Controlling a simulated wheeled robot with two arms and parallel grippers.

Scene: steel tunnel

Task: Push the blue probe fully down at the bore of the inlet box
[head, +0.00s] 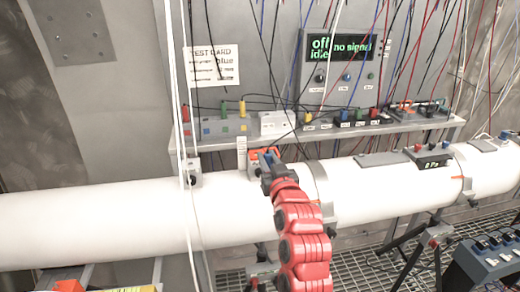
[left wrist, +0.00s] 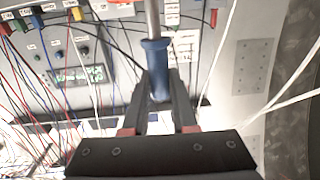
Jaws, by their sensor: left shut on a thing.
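The blue probe (left wrist: 155,62) shows in the left wrist view as a blue grip on a grey metal rod. My left gripper (left wrist: 158,98) is shut on the blue grip. In the head view my left gripper (head: 268,164) is at the top of the white duct, beside a small grey box with orange parts (head: 254,161), which may be the inlet box. The gripper covers part of this box. The bore and the rod's lower end are hidden, so I cannot tell how deep the probe sits. My right gripper is out of view.
The white duct (head: 110,218) runs across the view. A shelf (head: 215,142) behind it holds coloured jacks and modules. A display panel (head: 342,55) reads "off", "idle" and "no signal". A gauge box (head: 428,158) sits on the duct at right. Cables hang in front of the wall.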

